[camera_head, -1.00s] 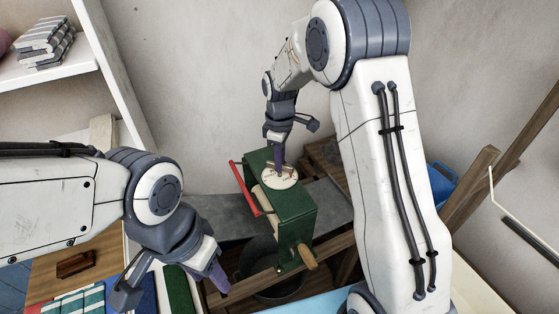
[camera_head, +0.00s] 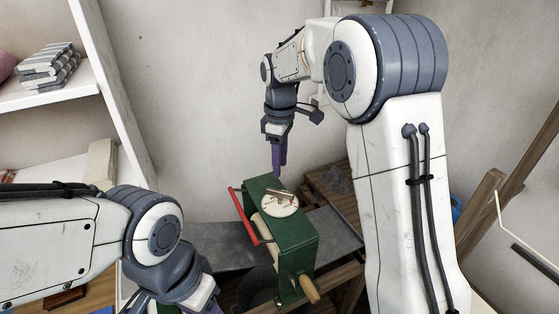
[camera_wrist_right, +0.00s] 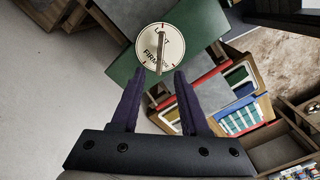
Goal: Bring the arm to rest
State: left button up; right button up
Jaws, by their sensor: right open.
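My right gripper (camera_head: 279,168) points down, just above and behind the round cream dial (camera_head: 279,206) on top of a green box (camera_head: 291,235). In the right wrist view its two purple fingers (camera_wrist_right: 160,78) are apart with nothing gripped between them. The dial (camera_wrist_right: 150,57) has red marks, lettering and a brass-coloured bar across it, and lies beyond the fingertips. My left gripper (camera_head: 208,304) is at the bottom left, mostly cut off by the picture edge, so its jaws cannot be judged.
The green box has a red bar (camera_head: 243,216) on its left side and a wooden handle (camera_head: 310,288) in front. It stands by a grey stone slab (camera_head: 222,245). A white shelf (camera_head: 50,95) with folded striped cloths (camera_head: 48,65) is at the left. Bare wall lies behind.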

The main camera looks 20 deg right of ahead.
jog(key=shift+r, duration=0.9)
jog(key=s+a+f+m+b, duration=0.25)
jog(key=s+a, duration=0.75)
jog(key=s, duration=0.5)
jog(key=s+f+b, duration=0.1)
jog(key=s+f, duration=0.2)
jog(key=s, duration=0.5)
jog(key=s+f+m+y+b, duration=0.1)
jog(key=s+f, duration=0.3)
jog(key=s, duration=0.3)
jog(key=shift+s+a, duration=0.25)
jog(key=shift+s, duration=0.1)
jog(key=shift+m, duration=0.25)
